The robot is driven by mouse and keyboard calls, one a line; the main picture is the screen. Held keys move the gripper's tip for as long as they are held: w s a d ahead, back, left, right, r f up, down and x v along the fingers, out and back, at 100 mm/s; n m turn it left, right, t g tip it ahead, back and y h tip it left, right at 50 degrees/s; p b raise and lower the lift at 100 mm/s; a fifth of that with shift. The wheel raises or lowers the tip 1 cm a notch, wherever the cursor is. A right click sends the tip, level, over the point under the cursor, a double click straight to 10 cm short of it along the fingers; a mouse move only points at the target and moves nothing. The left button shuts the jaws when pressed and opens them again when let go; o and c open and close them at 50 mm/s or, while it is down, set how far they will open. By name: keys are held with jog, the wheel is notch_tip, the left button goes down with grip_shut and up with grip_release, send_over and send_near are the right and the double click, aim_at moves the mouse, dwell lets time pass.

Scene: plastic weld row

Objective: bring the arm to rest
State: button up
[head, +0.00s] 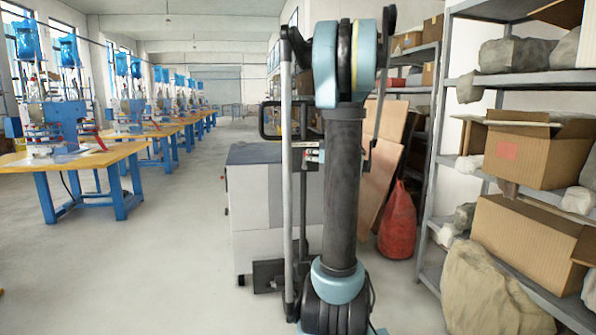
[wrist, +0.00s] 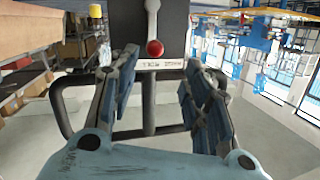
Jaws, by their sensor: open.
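My arm (head: 343,185) stands upright in the middle of the head view, with a dark grey link between pale blue joints. Its upper joint is near the top edge of the picture. My gripper (wrist: 160,62) shows in the wrist view with its two dark fingers spread apart. It is open, and nothing is between the fingers. I cannot make out the gripper clearly in the head view.
A grey cabinet (head: 255,205) stands behind my arm. In the wrist view a red knob (wrist: 155,48) shows beyond the fingers. Shelves with boxes (head: 535,150) and a red sack (head: 398,222) are at right. Workbenches (head: 75,158) line the left; the aisle floor (head: 175,240) is clear.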

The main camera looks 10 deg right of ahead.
jog(key=s+a+f+n+g+y, duration=0.1)
jog(key=s+a+f+g, duration=0.35)
jog(key=s+a, duration=0.5)
jog(key=s+a+f+n+g, duration=0.1)
jog(key=s+a+f+g, duration=0.2)
jog(key=s+a+f, duration=0.7)
jog(key=s+d+f+g+h, duration=0.1)
jog(key=s+d+f+g, duration=0.1)
jog(key=s, duration=0.7)
jog(key=s+d+f+m+g+h, duration=0.1)
jog(key=s+d+f+g+h, duration=0.1)
jog(key=s, duration=0.7)
jog(key=s+d+f+m+g+h, duration=0.1)
jog(key=s+d+f+g+h, duration=0.1)
jog(key=s+f, duration=0.3)
jog(key=s+d, duration=0.1)
jog(key=s, duration=0.3)
jog(key=shift+d+f, duration=0.25)
jog(key=shift+f, duration=0.05)
jog(key=shift+w+f, duration=0.2)
jog(key=shift+w, duration=0.25)
jog(key=shift+c, duration=0.3)
